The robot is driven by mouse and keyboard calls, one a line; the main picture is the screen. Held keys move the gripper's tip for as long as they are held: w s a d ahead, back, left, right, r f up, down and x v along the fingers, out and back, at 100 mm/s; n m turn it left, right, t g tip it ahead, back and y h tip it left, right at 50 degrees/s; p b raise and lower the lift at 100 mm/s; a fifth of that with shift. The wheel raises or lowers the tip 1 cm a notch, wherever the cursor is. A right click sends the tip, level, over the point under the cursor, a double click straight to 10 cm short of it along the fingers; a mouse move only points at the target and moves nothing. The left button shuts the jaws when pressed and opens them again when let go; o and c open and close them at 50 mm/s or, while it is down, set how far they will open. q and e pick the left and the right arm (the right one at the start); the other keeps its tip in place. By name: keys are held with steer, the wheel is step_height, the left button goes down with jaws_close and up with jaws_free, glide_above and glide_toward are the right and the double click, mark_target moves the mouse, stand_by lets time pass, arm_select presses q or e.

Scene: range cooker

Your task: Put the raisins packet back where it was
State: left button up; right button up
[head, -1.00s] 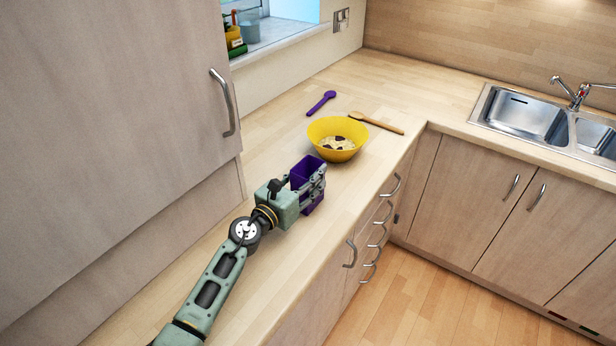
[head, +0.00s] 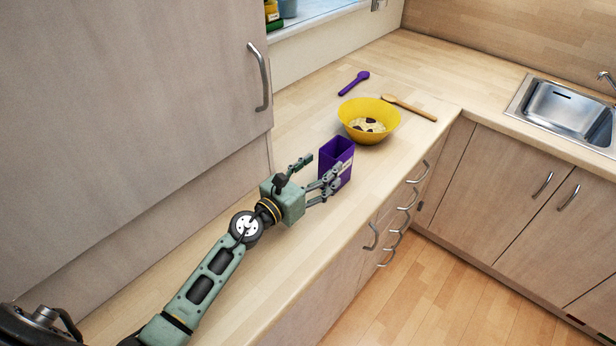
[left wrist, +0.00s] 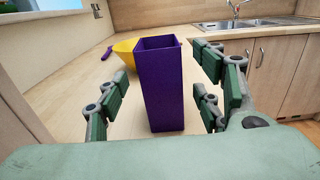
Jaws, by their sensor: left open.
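The raisins packet, an open-topped purple box (head: 338,158), stands upright on the wooden worktop, in front of the yellow bowl. In the left wrist view the packet (left wrist: 161,85) stands upright between the spread fingers (left wrist: 162,95), with visible gaps on both sides. My right gripper is not in view.
The yellow bowl (head: 369,121) holds pale and dark contents. A purple spoon (head: 353,83) and a wooden spoon (head: 410,108) lie behind it. A tall cupboard (head: 130,120) is at left. The sink (head: 568,110) is at right.

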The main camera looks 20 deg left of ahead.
arm_select(q)
steer(key=v, duration=0.4)
steer(key=shift+s+a, duration=0.15)
steer(key=shift+s, duration=0.25)
